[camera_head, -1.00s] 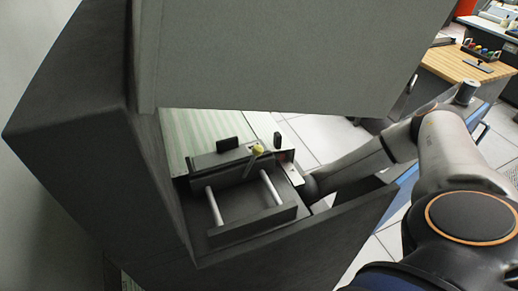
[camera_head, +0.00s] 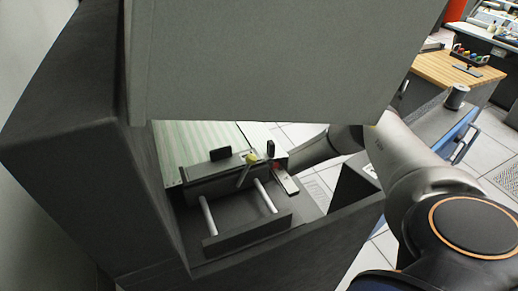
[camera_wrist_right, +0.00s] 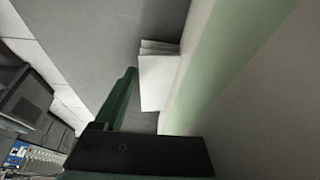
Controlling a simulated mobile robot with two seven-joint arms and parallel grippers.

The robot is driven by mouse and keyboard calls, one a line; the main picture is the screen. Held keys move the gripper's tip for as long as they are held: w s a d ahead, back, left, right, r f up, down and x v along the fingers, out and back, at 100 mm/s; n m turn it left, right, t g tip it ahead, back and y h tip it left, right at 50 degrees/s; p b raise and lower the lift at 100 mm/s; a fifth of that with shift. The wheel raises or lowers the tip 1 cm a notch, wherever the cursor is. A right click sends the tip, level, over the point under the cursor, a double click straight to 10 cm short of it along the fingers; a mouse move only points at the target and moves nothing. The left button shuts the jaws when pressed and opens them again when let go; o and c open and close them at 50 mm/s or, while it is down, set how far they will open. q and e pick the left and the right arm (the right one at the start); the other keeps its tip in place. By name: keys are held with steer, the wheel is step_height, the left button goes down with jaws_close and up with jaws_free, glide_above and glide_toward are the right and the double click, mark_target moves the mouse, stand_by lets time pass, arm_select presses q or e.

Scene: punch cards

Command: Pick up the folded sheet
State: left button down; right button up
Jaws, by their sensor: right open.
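A small white piece with layered, folded-looking edges (camera_wrist_right: 158,82) shows in the right wrist view, against a grey surface and beside a pale sheet with a green band (camera_wrist_right: 225,65). I take the white piece to be the folded sheet. My right gripper (camera_wrist_right: 128,108) is open; its dark body and one greenish finger show below and left of the white piece, with a gap that I cannot judge. In the head view my right forearm reaches behind the dark machine, so the gripper is hidden there. My left gripper is in neither view.
The dark grey machine (camera_head: 70,150) has a raised grey lid (camera_head: 270,60) above green-striped paper (camera_head: 200,140). A frame with two light rods (camera_head: 265,196) sits in front. A wooden-topped table (camera_head: 440,70) stands at the back right. Tiled floor lies beyond.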

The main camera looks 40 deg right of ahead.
steer(key=shift+w+f, duration=0.25)
steer(key=shift+f, duration=0.25)
steer(key=shift+c, duration=0.4)
steer(key=c, duration=0.9)
